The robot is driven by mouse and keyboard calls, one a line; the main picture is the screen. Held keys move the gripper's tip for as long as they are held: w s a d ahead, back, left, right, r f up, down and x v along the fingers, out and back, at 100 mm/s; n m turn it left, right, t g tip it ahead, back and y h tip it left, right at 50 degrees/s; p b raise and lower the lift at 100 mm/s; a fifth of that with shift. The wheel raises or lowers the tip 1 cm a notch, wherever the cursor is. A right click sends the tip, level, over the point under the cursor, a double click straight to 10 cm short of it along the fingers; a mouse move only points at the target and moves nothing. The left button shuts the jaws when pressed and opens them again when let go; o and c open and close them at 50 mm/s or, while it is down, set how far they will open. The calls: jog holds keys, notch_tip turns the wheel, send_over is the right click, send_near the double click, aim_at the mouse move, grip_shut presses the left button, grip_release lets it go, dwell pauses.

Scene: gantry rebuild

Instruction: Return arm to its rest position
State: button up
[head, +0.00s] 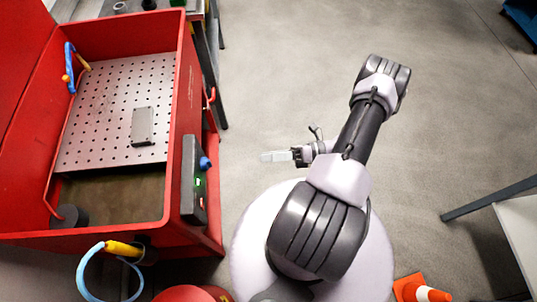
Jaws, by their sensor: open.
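My gripper (275,156) shows in the head view near the middle of the picture, pointing left toward the red bin. It is open and nothing shows between its fingers. The arm is folded above my round white base, with its elbow raised at the upper right. The gripper is apart from the red bin, over open floor as seen from above.
A red bin (172,120) with a perforated metal plate (100,115) stands at the left. A grey block (143,126) lies on the plate.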

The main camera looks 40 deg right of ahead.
dwell(0.3)
jog(key=w+a+r+n+g+h, duration=0.25)
jog(key=r+n+g, duration=0.25)
jog(key=r+n, duration=0.35)
jog(key=w+a+r+n+g+h, duration=0.25)
jog(key=r+n+g, duration=0.4)
jog(key=r, duration=0.35)
jog(key=s+a+r+n+t+h, duration=0.3)
jog(key=a+r+n, duration=0.3)
jog(key=r+n, duration=0.3)
jog(key=s+a+r+n+t+h, duration=0.3)
jog(key=s+a+r+n+h, duration=0.1)
jog(key=a+r+n, duration=0.3)
jog(key=shift+s+r+n+t+h, duration=0.3)
jog(key=shift+s+r+n+t, duration=0.1)
jog(key=shift+r+n, duration=0.5)
jog(key=shift+a, duration=0.15)
